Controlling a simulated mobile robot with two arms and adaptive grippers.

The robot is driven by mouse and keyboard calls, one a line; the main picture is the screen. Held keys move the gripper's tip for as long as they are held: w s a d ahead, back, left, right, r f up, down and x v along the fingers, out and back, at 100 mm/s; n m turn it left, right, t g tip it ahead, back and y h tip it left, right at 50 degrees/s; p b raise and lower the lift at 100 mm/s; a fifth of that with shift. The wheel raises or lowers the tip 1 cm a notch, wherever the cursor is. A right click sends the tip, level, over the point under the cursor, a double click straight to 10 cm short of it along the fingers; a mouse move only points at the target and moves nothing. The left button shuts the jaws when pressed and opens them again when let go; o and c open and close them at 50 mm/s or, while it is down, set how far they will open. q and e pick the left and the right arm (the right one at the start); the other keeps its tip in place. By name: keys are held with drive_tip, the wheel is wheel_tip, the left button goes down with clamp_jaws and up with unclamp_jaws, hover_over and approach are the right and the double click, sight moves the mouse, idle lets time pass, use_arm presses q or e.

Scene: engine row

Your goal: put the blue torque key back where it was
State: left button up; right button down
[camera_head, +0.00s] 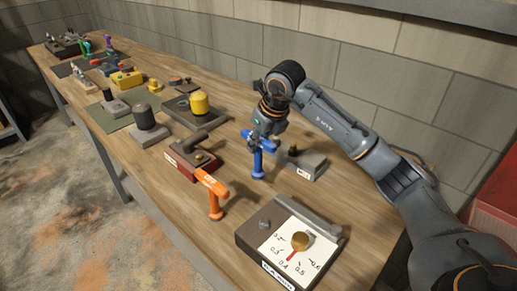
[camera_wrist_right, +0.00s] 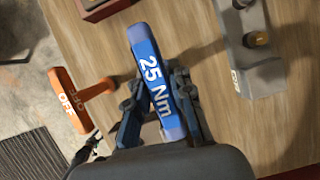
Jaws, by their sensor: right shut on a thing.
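The blue torque key (camera_head: 257,163) is T-shaped and upright, with its stem pointing down. My right gripper (camera_head: 262,137) is shut on its crossbar from above. In the right wrist view the blue bar (camera_wrist_right: 152,75), marked "25 Nm", lies between the fingers of the right gripper (camera_wrist_right: 160,105). I cannot tell whether the foot of the stem touches the table. My left gripper is out of view.
An orange T-key (camera_head: 214,195), marked "OFF", stands left of the blue one. A dark red block (camera_head: 181,166) is behind it. A grey block (camera_head: 308,167) is to the right. A dial board (camera_head: 272,244) lies in front. Several machine parts fill the table's far end.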

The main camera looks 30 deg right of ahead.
sight(258, 153)
drive_tip(key=shift+w+d+f, duration=0.2)
drive_tip(key=shift+w+f, duration=0.25)
drive_tip(key=shift+w+d+f, duration=0.15)
drive_tip(key=shift+w+f, duration=0.05)
drive_tip(key=shift+f, duration=0.1)
wheel_tip(258, 153, down, 3)
drive_tip(key=shift+w+d+f+p, duration=0.1)
drive_tip(key=shift+f+p, duration=0.05)
drive_tip(key=shift+p, duration=0.85)
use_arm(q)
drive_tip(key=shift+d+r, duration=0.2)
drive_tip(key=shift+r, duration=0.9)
use_arm(e)
drive_tip(key=shift+f, duration=0.2)
drive_tip(key=c, duration=1.2)
unclamp_jaws()
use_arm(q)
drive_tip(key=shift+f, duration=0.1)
